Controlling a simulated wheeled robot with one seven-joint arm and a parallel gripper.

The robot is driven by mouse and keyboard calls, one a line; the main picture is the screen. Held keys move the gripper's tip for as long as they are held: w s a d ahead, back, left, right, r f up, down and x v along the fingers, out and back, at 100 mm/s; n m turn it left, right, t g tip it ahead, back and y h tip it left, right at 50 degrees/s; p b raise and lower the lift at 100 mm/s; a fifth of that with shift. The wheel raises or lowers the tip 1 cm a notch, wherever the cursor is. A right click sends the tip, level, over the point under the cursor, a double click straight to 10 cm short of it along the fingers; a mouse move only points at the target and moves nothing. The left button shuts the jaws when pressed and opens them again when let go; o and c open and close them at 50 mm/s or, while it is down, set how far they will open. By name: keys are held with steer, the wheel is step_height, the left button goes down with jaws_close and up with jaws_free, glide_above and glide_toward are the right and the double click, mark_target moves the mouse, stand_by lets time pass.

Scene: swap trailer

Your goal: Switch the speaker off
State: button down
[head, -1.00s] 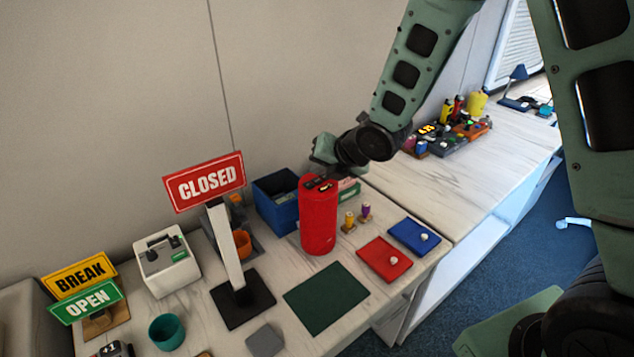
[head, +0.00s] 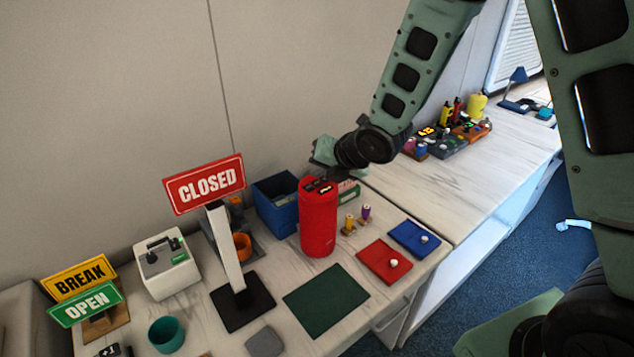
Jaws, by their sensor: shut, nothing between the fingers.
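The speaker (head: 318,222) is a red upright cylinder on the light counter.
A blue bin (head: 277,205) stands close behind the speaker on the left. A CLOSED sign (head: 204,184) rises at the left. A dark green mat (head: 326,299) lies in front. Yellow and purple small items (head: 349,225), a red tray (head: 384,262) and a blue tray (head: 414,238) lie to the right.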

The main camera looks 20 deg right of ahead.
mark_target(320, 186)
steer(key=shift+f, duration=0.2)
stand_by(0.6)
steer(key=shift+f+b, duration=0.3)
steer(key=shift+b, duration=0.4)
steer(key=shift+f+b, duration=0.3)
steer(key=shift+b, duration=0.15)
stand_by(0.4)
steer(key=shift+r, duration=0.1)
steer(key=shift+r+p, duration=0.4)
steer(key=shift+r, duration=0.3)
steer(key=shift+r+p, duration=1.7)
steer(key=shift+r, duration=0.85)
